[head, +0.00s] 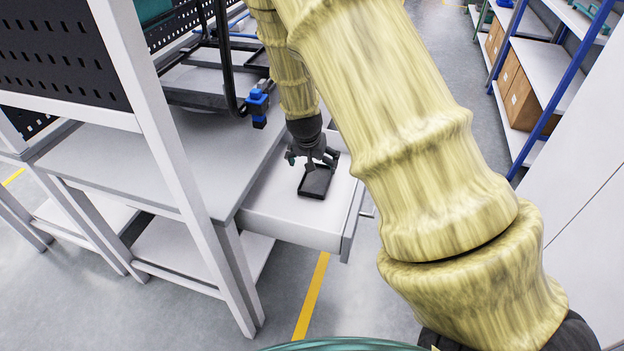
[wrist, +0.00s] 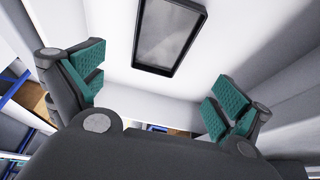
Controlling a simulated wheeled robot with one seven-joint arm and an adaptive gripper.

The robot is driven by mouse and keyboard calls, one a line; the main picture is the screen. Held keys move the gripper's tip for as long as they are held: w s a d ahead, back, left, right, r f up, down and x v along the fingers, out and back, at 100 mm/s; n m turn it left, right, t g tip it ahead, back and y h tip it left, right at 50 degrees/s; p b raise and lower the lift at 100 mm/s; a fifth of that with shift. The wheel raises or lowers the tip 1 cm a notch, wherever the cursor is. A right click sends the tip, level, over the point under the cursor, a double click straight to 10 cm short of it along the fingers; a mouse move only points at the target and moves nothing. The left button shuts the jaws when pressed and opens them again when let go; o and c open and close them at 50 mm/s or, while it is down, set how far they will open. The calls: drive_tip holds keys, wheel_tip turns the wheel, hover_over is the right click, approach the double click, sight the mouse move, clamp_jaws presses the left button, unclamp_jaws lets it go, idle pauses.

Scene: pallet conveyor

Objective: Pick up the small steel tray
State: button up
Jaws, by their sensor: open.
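The small tray (head: 316,183) is a dark, shallow rectangle with a raised rim, lying in an open white drawer (head: 265,219). In the wrist view the tray (wrist: 138,40) shows at the top middle, with a greyish, slightly reflective floor and a dark rim. My gripper (head: 309,163) is above the tray's far side in the head view and hides part of it. In the wrist view my gripper (wrist: 155,93) has its two green-padded fingers wide apart, with nothing between them. The tray lies beyond the fingertips and appears apart from them.
The drawer is pulled out from under a grey workbench (head: 190,160) with white posts. Its front panel (head: 352,220) and side walls surround the tray. A blue device (head: 258,103) hangs near the bench edge. Shelves with boxes (head: 520,95) stand at the right; floor lies between.

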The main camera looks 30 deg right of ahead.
sight(317, 179)
drive_tip(key=x, duration=0.4)
drive_tip(key=shift+d, duration=0.1)
drive_tip(key=shift+s+f, duration=0.1)
drive_tip(key=shift+f, duration=0.3)
drive_tip(key=shift+p+x, duration=0.4)
drive_tip(key=shift+x, duration=1.85)
drive_tip(key=shift+s, duration=0.1)
drive_tip(key=shift+c, duration=0.4)
drive_tip(key=c, duration=1)
